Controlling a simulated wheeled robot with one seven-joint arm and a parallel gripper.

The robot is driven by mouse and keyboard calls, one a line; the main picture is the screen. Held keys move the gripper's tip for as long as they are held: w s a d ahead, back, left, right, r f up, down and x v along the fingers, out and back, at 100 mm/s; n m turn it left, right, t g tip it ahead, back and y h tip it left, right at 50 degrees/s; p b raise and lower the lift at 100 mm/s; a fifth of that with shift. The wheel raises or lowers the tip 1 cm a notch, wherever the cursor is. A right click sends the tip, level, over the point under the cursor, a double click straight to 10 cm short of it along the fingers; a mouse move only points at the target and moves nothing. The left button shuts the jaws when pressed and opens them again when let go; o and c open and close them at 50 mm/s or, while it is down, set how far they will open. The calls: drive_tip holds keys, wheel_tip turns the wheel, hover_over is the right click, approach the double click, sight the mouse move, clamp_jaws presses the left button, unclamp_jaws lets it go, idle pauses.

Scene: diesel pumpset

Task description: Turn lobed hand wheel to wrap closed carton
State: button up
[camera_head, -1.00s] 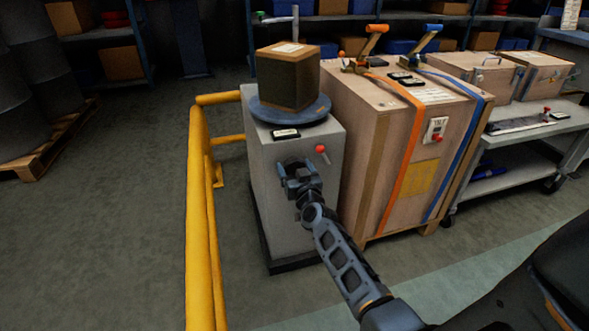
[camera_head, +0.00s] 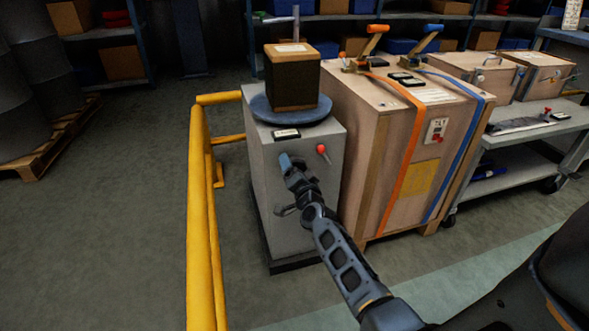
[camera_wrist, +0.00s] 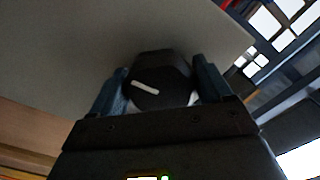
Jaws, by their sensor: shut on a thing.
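The lobed hand wheel (camera_wrist: 162,80) is a dark knob with a white index mark, on the front of the grey machine cabinet (camera_head: 276,199). My gripper (camera_wrist: 161,88) is shut on it, with one finger on either side of the knob. In the head view my gripper (camera_head: 290,171) covers most of the wheel. The carton (camera_head: 292,78) is a dark-sided box with a brown top and a white label. It sits on the round blue turntable (camera_head: 262,111) on top of the cabinet.
A red-knobbed lever (camera_head: 322,150) sticks out of the cabinet just right of my gripper. A yellow guard rail (camera_head: 201,220) stands at left. A strapped wooden crate (camera_head: 372,140) stands close at right, with a grey trolley (camera_head: 520,160) beyond.

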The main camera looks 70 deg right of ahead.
drive_tip(key=shift+f+m, duration=0.1)
drive_tip(key=shift+m, duration=1.4)
drive_tip(key=shift+a, duration=0.1)
drive_tip(key=o, duration=1)
drive_tip(key=shift+p+v, duration=1.25)
drive_tip(key=shift+v, duration=2.6)
